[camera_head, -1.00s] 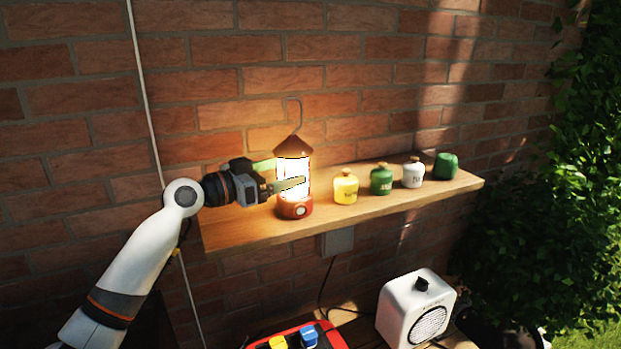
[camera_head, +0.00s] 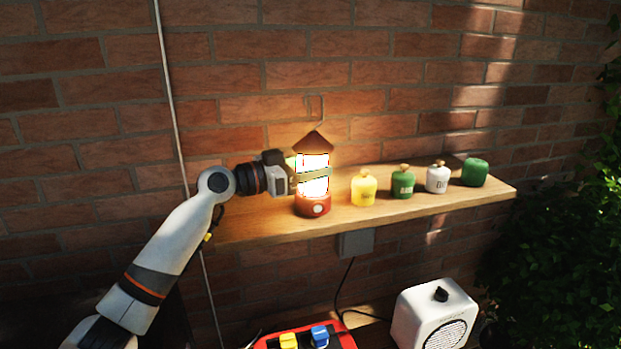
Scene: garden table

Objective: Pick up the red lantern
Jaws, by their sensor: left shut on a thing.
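The red lantern (camera_head: 313,206) stands upright on a wooden shelf (camera_head: 240,228) against the brick wall. It has a red base, a brightly lit glass middle, a reddish cone roof and a thin wire handle on top. My left gripper (camera_head: 314,172) comes in from the left and is shut on the lantern around its lit middle. One finger crosses the front of the glass; the other is mostly hidden behind it. The lantern's base appears to be at the shelf surface; I cannot tell whether it touches. My right gripper is not in view.
Right of the lantern on the shelf stand a yellow canister (camera_head: 363,188), a green canister (camera_head: 403,184), a white canister (camera_head: 437,178) and a dark green rounded object (camera_head: 475,172). Below are a white speaker-like box (camera_head: 434,316) and a red tray (camera_head: 345,341). Foliage (camera_head: 560,230) fills the right.

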